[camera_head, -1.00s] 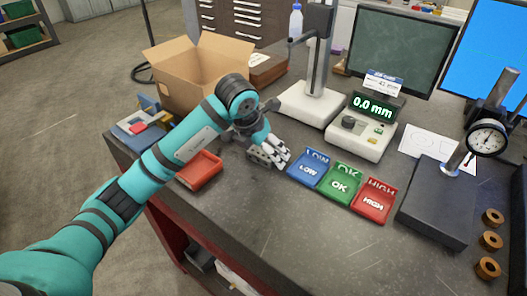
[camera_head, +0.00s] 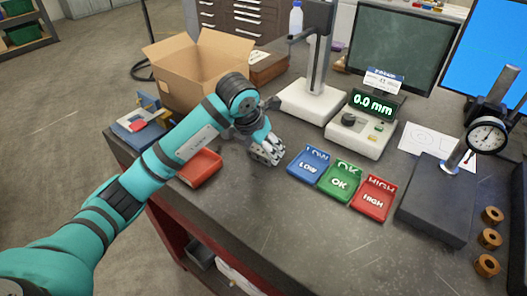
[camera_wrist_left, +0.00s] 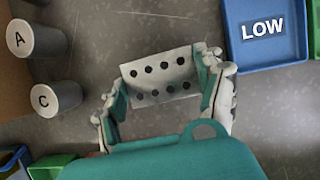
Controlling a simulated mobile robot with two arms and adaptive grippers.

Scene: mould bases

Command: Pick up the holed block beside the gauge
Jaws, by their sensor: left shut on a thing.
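The holed block (camera_wrist_left: 161,76), a light grey block with two rows of dark holes, sits between the fingers of my left gripper (camera_wrist_left: 165,92) in the left wrist view. My left gripper is shut on it, with a finger at each end. In the head view the left gripper (camera_head: 268,147) is low at the table, left of the blue LOW tray, and partly hides the block (camera_head: 262,158). I cannot tell whether the block still touches the table. The gauge stand (camera_head: 318,85) and its 0.0 mm readout (camera_head: 374,105) stand behind to the right. My right gripper is not in view.
Blue LOW (camera_head: 308,167), green OK (camera_head: 340,182) and red HIGH (camera_head: 373,199) trays lie right of the gripper. Cylinders A (camera_wrist_left: 37,39) and C (camera_wrist_left: 56,98) stand near the block. The front table is clear.

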